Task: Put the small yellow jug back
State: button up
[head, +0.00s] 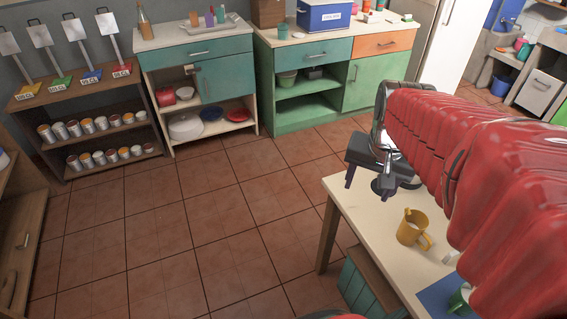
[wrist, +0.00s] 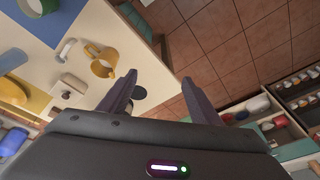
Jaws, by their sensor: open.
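A small yellow jug (head: 411,229) stands upright on the pale table (head: 345,190), with its handle toward the lower right in the head view. It also shows in the wrist view (wrist: 103,68), left of my fingers. My gripper (head: 367,184) is open and empty above the table's far corner, apart from the jug. In the wrist view my gripper (wrist: 158,92) has its fingers spread, with nothing between them. A second, larger yellow thing (wrist: 12,57) lies at the wrist view's left edge; its shape is cut off.
A blue mat (head: 441,299) lies nearer on the table, partly hidden by my arm. Shelves (head: 100,130) and a green cabinet (head: 310,80) stand across the clear tiled floor.

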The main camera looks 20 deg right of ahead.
jog(key=s+a+r+n+t, duration=0.1)
jog(key=a+n, duration=0.1)
jog(key=a, duration=0.3)
jog(key=s+a+r+n+t+y, duration=0.1)
jog(key=s+a+n, duration=0.1)
jog(key=a, duration=0.4)
jog(key=s+a+r+n+t, duration=0.1)
jog(key=a+r+n, duration=0.1)
jog(key=a+n, duration=0.2)
jog(key=shift+s+a, duration=0.25)
jog(key=shift+a, duration=0.7)
